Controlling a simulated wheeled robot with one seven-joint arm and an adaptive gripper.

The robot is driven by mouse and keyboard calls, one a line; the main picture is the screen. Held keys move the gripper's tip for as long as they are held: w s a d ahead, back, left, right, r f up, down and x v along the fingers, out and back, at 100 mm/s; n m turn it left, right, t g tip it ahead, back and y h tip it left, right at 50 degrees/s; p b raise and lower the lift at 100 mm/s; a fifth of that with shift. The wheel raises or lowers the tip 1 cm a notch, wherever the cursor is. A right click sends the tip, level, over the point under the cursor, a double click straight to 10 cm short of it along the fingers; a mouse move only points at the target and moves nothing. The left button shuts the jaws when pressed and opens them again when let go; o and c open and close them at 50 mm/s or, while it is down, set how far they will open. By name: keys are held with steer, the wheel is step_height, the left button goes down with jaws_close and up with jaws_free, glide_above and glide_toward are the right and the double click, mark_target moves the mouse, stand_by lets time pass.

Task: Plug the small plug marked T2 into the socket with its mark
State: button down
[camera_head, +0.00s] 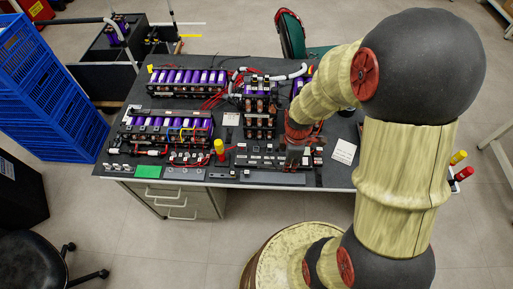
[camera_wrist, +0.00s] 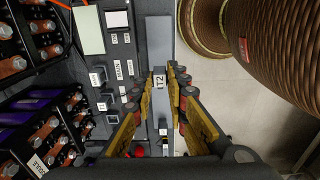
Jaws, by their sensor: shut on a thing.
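My gripper (camera_wrist: 159,76) is shut on a small plug marked T2 (camera_wrist: 159,83), seen between the yellow fingertips in the wrist view. The label faces the camera. In the head view my gripper (camera_head: 293,160) is over the front right of the table, and the plug is too small to make out there. Several small dark blocks with white labels (camera_wrist: 119,69) stand on the table left of the fingers in the wrist view. Their marks are too small to read surely, so I cannot tell which socket bears T2. The plug's lower end is hidden.
Battery modules with purple cells (camera_head: 187,80) and copper busbars fill the table's back and left. A green card (camera_head: 147,171) lies at the front left. A yellow-handled tool (camera_head: 219,148) stands near the front middle. A grey strip (camera_wrist: 160,35) runs beyond the fingertips.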

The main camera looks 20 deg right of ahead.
steer(key=shift+r+p, duration=0.35)
steer(key=shift+r, duration=0.45)
steer(key=shift+f, duration=0.1)
steer(key=w+a, duration=0.3)
steer(key=w, duration=0.4)
steer(key=w+a, duration=0.4)
steer(key=w, duration=0.3)
steer(key=shift+w+a+p, duration=0.15)
steer(key=shift+w+p, duration=0.2)
steer(key=shift+p, duration=0.95)
steer(key=shift+f+b, duration=1.4)
steer(key=shift+f, duration=0.6)
